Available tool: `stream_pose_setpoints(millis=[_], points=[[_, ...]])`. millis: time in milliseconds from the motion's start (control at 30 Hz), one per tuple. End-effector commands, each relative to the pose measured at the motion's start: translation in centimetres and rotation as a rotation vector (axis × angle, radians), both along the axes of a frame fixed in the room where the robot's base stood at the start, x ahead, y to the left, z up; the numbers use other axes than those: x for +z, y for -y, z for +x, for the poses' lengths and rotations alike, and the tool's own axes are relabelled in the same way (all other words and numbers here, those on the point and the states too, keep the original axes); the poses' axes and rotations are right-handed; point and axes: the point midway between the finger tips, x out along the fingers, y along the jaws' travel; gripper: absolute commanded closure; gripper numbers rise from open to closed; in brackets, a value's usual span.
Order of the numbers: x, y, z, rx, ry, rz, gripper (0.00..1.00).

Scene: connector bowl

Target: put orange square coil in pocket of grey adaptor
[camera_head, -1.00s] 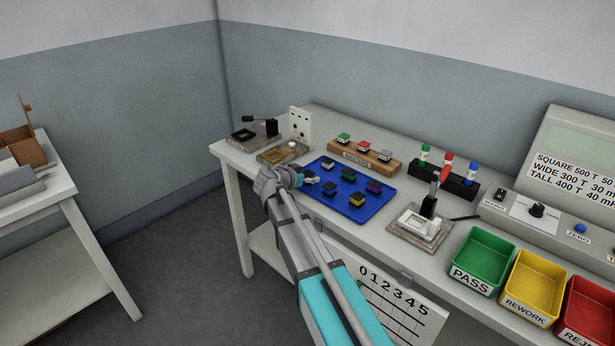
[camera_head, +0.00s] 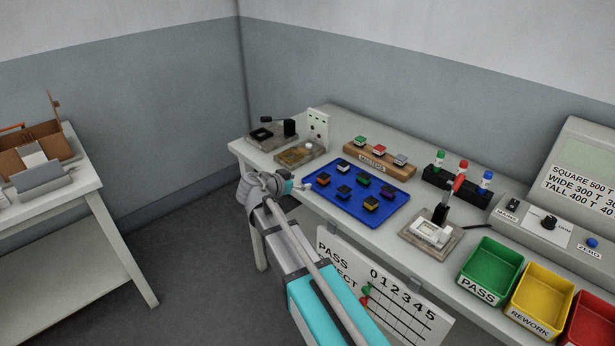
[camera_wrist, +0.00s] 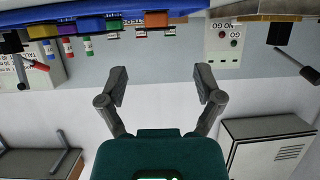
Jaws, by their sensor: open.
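The coil that looks orange (camera_head: 323,179) is a small dark-bodied block at the left front of the blue tray (camera_head: 331,203). In the upside-down wrist view an orange block (camera_wrist: 132,21) shows along the tray edge. My gripper (camera_head: 301,187) is just off the tray's left front edge, apart from the coil. In the wrist view my gripper (camera_wrist: 160,84) has its two fingers spread with nothing between them. A pale grey-white fixture piece (camera_head: 431,233) sits on a plate right of the tray. I cannot tell whether it is the grey adaptor, or see its pocket.
Several other coloured blocks share the tray, including a yellow one (camera_head: 371,202). A wooden masters block (camera_head: 376,162) and a black marker rack (camera_head: 452,186) stand behind. Clamp plates lie at the left. The green pass bin (camera_head: 491,268) is at the right.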

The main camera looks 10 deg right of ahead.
Motion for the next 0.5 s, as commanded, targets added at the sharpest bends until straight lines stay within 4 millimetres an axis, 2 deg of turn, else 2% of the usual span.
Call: stream_pose_setpoints(millis=[200,500], points=[[0.73,-1.22,-1.00,0.001,0.001,0.001,0.16],[0.73,-1.41,-1.13,0.000,0.001,0.001,0.16]])
